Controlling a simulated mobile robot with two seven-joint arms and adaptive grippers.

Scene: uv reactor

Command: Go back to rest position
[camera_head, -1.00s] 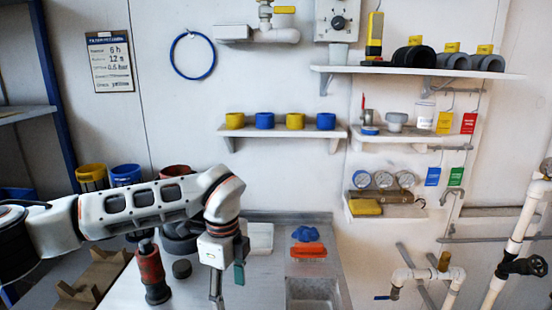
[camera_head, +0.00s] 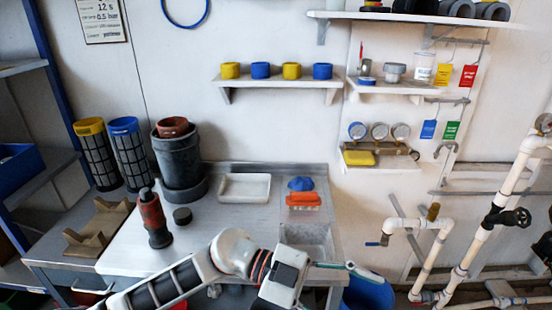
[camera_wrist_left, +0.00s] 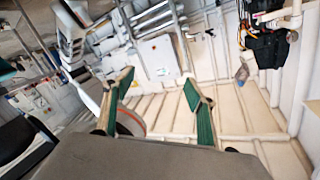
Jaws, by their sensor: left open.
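My left arm comes in from the bottom left in the head view. Its wrist is low at the bottom centre, in front of the workbench (camera_head: 235,228), and my left gripper (camera_head: 350,269) reaches to the right, past the sink corner. In the left wrist view my left gripper (camera_wrist_left: 158,82) shows two green-padded fingers spread apart, with nothing between them. My right gripper is in neither view.
A blue bucket (camera_head: 368,293) is below the gripper. White pipes (camera_head: 505,200) stand at right.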

